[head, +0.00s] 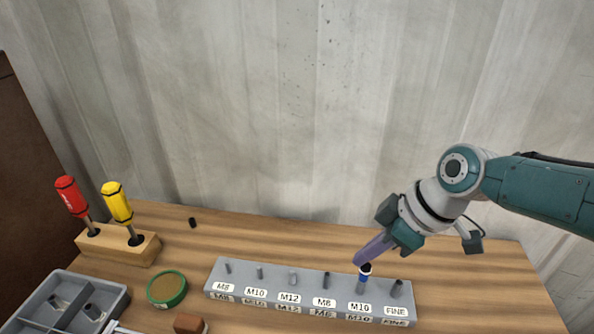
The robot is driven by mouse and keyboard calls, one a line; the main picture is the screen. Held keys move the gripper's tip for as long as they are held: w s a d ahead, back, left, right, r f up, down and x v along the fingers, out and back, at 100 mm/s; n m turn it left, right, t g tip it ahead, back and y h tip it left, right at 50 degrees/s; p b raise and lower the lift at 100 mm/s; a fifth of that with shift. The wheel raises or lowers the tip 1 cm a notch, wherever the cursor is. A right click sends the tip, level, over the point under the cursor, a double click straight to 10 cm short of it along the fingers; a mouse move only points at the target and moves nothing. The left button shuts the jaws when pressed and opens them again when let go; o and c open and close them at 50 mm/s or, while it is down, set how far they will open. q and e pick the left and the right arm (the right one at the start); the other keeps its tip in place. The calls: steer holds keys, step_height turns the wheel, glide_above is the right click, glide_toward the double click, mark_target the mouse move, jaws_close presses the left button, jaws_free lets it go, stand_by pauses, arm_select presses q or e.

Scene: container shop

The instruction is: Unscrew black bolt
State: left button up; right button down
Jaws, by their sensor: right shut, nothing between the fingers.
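A grey block (255,291) with several upright pegs and white size labels lies along the front of the wooden bench. A piece with a black top and a blue band (364,271) stands upright at the second M10 label; it looks like the black bolt. My right gripper (361,262) reaches down from the right with its purple-grey fingers shut and empty. Its fingertips are right at the black top, partly covering it; I cannot tell whether they touch. My left gripper is out of view.
A wooden stand (112,246) holds a red screwdriver (69,195) and a yellow screwdriver (117,203). A small black piece (192,222) lies behind. The back-middle bench is clear before a corrugated wall.

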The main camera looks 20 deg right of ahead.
steer(key=shift+s+d+f+n+g+y, duration=0.1)
steer(key=shift+n+g+y, duration=0.05)
steer(key=shift+n, duration=0.3)
steer(key=shift+s+f+n+g+y, duration=0.1)
steer(key=shift+n+g+y, duration=0.05)
steer(key=shift+n, duration=0.3)
steer(key=c, duration=1.1)
jaws_free()
steer(key=shift+d, duration=0.1)
steer(key=shift+s, duration=0.2)
steer(key=shift+o, duration=0.4)
steer(key=shift+w, duration=0.15)
steer(key=shift+o, duration=0.3)
steer(key=shift+r, duration=0.1)
